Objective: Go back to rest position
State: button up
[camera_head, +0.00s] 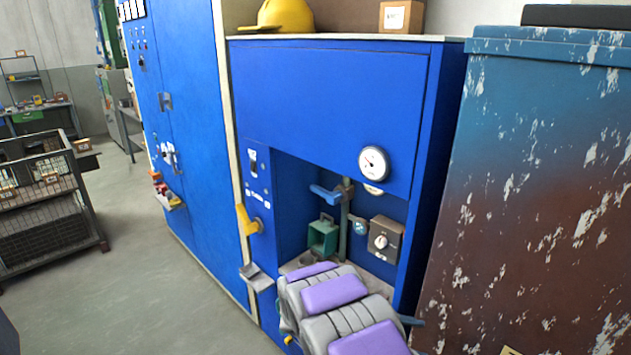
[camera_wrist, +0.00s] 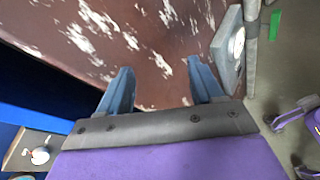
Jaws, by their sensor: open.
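My gripper (camera_wrist: 163,88) shows in the wrist view with its two blue fingers spread apart and nothing between them. Beyond the fingers is the rusty, paint-chipped surface of the cabinet (camera_wrist: 150,40). In the head view my grey and purple arm reaches forward from the bottom, in front of the recess of the blue machine (camera_head: 335,75). Most of the gripper is hidden there behind the arm. In the recess are a green box-shaped part (camera_head: 323,236), a blue lever (camera_head: 326,194) and a grey box with a knob (camera_head: 384,239).
A round gauge (camera_head: 374,163) and a yellow handle (camera_head: 248,220) are on the machine's front. The rusty cabinet (camera_head: 540,190) stands close on the right. A wire cart (camera_head: 45,205) stands at the left, with open floor (camera_head: 150,290) between it and the machine.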

jog(key=s+r+m+g+y, duration=0.2)
jog(key=s+r+m+y, duration=0.25)
jog(key=s, duration=0.65)
jog(key=s+r+m+g+y, duration=0.25)
jog(key=s+r+m, duration=0.2)
jog(key=s, duration=0.55)
jog(key=s+a+r+m+t+y, duration=0.2)
jog(key=s+a+m+y, duration=0.2)
jog(key=s, duration=0.9)
jog(key=a+y, duration=0.3)
jog(key=a, duration=0.2)
jog(key=shift+r+m, duration=0.2)
jog(key=shift+m, duration=0.1)
